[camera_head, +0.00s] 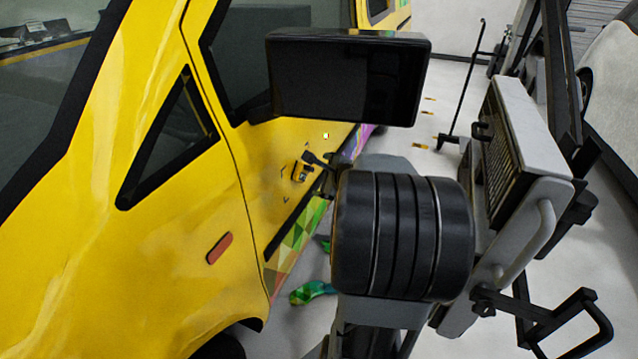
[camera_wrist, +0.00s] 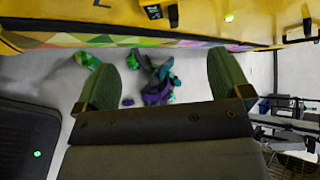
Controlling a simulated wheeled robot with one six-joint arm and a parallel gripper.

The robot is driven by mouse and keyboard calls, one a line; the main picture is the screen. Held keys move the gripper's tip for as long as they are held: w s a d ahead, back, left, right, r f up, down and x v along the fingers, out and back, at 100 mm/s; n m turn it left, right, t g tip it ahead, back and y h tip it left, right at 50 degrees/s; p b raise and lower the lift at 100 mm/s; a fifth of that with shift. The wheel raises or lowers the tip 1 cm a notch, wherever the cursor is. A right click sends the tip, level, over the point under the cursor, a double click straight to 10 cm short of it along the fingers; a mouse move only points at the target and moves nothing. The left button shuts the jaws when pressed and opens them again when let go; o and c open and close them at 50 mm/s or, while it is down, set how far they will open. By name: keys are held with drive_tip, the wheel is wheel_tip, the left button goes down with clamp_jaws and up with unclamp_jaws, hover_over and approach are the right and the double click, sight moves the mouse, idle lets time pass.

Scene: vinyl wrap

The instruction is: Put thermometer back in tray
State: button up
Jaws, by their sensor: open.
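My gripper (camera_wrist: 165,85) is open in the wrist view, its two green-padded fingers wide apart with nothing between them. In the head view my dark arm hides it. A small yellow and black device (camera_head: 300,171), possibly the thermometer, shows against the yellow car's door in the head view. A small dark item with a pale face (camera_wrist: 152,12) shows on the car side at the top of the wrist view, beyond the fingers; I cannot tell if it is the same device. I cannot clearly identify the tray in either view.
The yellow car (camera_head: 130,240) fills the left, with a patterned wrap strip (camera_head: 296,235) low on its side. Crumpled colourful wrap (camera_wrist: 158,85) lies on the floor. A grey unit with a grille and handle (camera_head: 535,150) stands at right. A dark flat panel (camera_wrist: 28,135) is at wrist-view left.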

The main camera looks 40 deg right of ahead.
sight(304, 173)
drive_tip(key=b+x, duration=0.1)
drive_tip(key=x, duration=0.5)
drive_tip(key=b+x, duration=0.1)
drive_tip(key=x, duration=0.6)
drive_tip(key=shift+w+d+f, duration=0.15)
drive_tip(key=shift+d+f, duration=0.05)
drive_tip(key=shift+d, duration=0.05)
drive_tip(key=c, duration=1.2)
drive_tip(key=shift+s+d+b, duration=0.3)
drive_tip(key=shift+s+d, duration=0.05)
drive_tip(key=shift+s, duration=0.35)
drive_tip(key=shift+s+d+b, duration=0.15)
drive_tip(key=shift+s+d, duration=0.35)
drive_tip(key=shift+s, duration=0.5)
drive_tip(key=shift+s+d+b, duration=0.1)
drive_tip(key=shift+s+d, duration=0.45)
drive_tip(key=shift+s, duration=0.45)
drive_tip(key=shift+s+d+b, duration=0.15)
drive_tip(key=shift+s+d, duration=0.35)
drive_tip(key=shift+s, duration=0.45)
drive_tip(key=shift+a, duration=0.1)
